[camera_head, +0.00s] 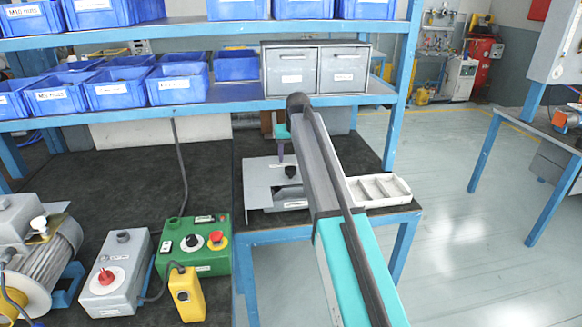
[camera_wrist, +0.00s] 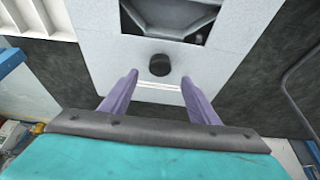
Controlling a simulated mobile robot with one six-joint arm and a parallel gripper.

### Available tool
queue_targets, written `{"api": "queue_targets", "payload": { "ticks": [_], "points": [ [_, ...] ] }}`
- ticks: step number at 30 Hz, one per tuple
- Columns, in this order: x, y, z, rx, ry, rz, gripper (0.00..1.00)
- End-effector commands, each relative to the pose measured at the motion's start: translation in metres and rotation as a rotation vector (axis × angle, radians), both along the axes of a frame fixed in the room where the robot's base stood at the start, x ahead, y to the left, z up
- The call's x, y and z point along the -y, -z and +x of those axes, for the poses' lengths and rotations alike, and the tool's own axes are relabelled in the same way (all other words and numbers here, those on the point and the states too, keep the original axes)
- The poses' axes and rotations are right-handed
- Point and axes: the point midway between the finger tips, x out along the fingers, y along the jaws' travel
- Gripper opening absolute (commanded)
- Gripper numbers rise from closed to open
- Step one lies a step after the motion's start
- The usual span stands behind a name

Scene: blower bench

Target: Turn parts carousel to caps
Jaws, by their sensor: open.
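The parts carousel (camera_head: 262,172) looks like a light grey metal housing on the dark bench, with a black knob on top and labels too small to read. In the wrist view its grey top plate (camera_wrist: 100,35) shows the round black knob (camera_wrist: 159,65) and an opening (camera_wrist: 172,14) beyond it with a grey compartment inside. My gripper (camera_wrist: 159,77) is open, with one purple finger on each side of the knob in the picture; I cannot tell their height above it. In the head view my arm hides much of the gripper (camera_head: 282,148) and part of the carousel.
A white divided tray (camera_head: 380,190) stands right of the carousel. A shelf with blue bins (camera_head: 180,84) and grey drawers (camera_head: 291,73) hangs over the bench's back. A green control box (camera_head: 205,262) and grey button box (camera_head: 112,280) stand at front left.

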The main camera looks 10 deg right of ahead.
Motion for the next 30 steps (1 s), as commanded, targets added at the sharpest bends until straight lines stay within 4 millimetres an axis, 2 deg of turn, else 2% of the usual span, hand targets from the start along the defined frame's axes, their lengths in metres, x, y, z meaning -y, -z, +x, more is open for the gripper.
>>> {"api": "queue_targets", "payload": {
  "ticks": [9, 15, 21, 29, 30],
  "points": [
    [0.001, 0.041, 0.017, -0.002, 0.001, 0.000, 0.55],
    [0.001, 0.059, 0.025, 0.000, 0.001, 0.000, 0.55],
    [0.001, 0.067, 0.028, 0.001, 0.001, -0.001, 0.55],
    [0.002, 0.067, 0.028, 0.001, 0.002, 0.000, 0.55],
    [0.002, 0.067, 0.028, 0.001, 0.002, 0.000, 0.50]
  ]
}}
